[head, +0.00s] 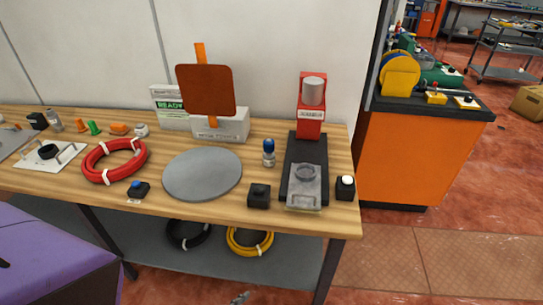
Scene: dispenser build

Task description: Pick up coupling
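I cannot tell for certain which item is the coupling. A small upright fitting with a blue top and metal lower part (268,152) stands on the wooden table, between the grey round disc (203,174) and the black fixture (294,167). A small white and grey round part (142,130) lies farther left, beside an orange piece (119,129). Neither of my grippers can be made out in the head view.
A red coiled hose (88,165) lies at the left of the table (170,204). A red unit (311,112) and a brown panel (206,91) stand at the back. Black button boxes (259,196) sit near the front edge. An orange cabinet (408,160) stands to the right.

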